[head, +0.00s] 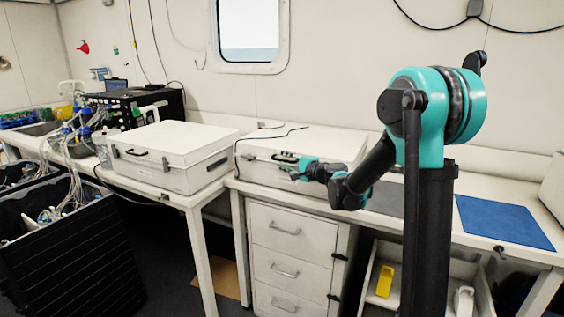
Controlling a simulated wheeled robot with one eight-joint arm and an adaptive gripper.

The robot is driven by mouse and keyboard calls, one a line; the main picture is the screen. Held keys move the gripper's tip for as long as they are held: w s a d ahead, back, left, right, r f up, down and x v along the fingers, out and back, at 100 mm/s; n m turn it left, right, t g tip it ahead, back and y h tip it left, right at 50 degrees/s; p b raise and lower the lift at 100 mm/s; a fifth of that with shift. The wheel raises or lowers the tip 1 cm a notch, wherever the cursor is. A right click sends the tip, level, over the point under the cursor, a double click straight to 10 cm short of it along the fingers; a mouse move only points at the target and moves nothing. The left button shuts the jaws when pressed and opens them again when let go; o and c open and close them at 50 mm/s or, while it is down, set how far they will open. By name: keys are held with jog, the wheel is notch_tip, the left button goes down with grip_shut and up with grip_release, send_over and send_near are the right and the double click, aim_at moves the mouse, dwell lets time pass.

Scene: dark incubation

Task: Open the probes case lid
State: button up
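Two white cases with black handles and latches stand on the benches. The left case (174,156) sits on the left bench with its lid shut. The right case (318,145) sits on the middle bench, and its lid looks shut too. I cannot tell from the picture which one is the probes case. My gripper (296,172) is at the front of the right case, close to its black handle (285,158). Its fingers are small and partly hidden by my own arm, so I cannot tell whether they touch the case or are open.
A black cable (258,138) lies over the right case's lid. A blue mat (503,222) lies on the bench at right. White drawers (291,228) stand below the right case. Black crates (75,240) with tubing stand at lower left. A window (250,32) is behind.

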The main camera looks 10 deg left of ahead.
jog(key=shift+w+a, duration=0.3)
jog(key=shift+a, duration=0.1)
grip_shut()
